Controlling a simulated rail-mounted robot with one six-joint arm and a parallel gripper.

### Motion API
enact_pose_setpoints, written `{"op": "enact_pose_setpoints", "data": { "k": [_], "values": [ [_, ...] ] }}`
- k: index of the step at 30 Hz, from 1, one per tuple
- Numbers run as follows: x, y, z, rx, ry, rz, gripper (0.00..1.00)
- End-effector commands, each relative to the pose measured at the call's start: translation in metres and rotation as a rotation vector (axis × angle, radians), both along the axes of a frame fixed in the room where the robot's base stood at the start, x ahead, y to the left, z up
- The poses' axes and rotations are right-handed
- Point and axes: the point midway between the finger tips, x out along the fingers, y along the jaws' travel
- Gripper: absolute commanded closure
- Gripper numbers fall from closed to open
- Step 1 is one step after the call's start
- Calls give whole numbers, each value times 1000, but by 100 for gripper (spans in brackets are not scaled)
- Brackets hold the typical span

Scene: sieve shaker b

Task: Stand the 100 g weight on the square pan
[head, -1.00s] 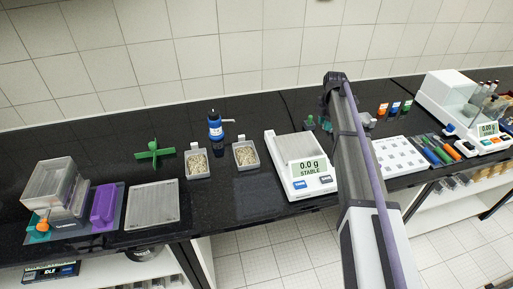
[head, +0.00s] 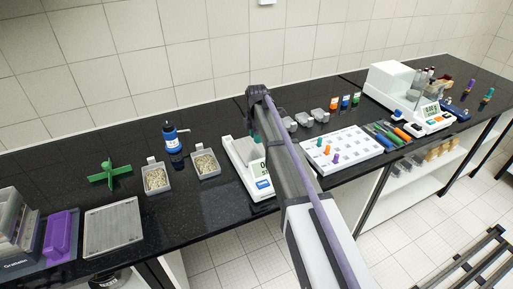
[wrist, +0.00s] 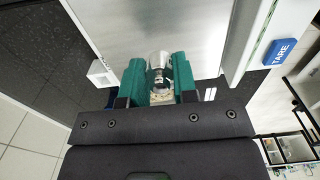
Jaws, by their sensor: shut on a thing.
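My gripper (wrist: 159,70) has teal fingers shut on a shiny metal weight (wrist: 159,86), seen in the wrist view. Its mass marking is not readable. The grey square pan (wrist: 150,25) of the scale lies beyond and beneath the fingers; I cannot tell whether the weight touches it. In the head view the white scale (head: 264,197) shows left of my arm, with its pan (head: 244,152) partly hidden. The arm covers part of the display. The teal fingertips (head: 257,138) show just over the pan's right side, and the weight is hidden there.
Two small trays of grains (head: 156,178) and a blue-labelled bottle (head: 170,137) stand left of the scale. A white tray with coloured pegs (head: 345,150) and grey containers (head: 319,116) lie to the right. An enclosed balance (head: 397,88) stands farther right.

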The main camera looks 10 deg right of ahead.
Motion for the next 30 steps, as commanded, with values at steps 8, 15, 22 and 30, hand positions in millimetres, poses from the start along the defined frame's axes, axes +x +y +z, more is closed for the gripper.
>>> {"op": "enact_pose_setpoints", "data": {
  "k": [8, 15, 22, 30],
  "values": [
    [0, 0, -30, 0, 0, 0, 100],
    [0, 0, -35, 0, 0, 0, 100],
    [0, 0, -33, 0, 0, 0, 53],
    [0, 0, -33, 0, 0, 0, 48]
  ]
}}
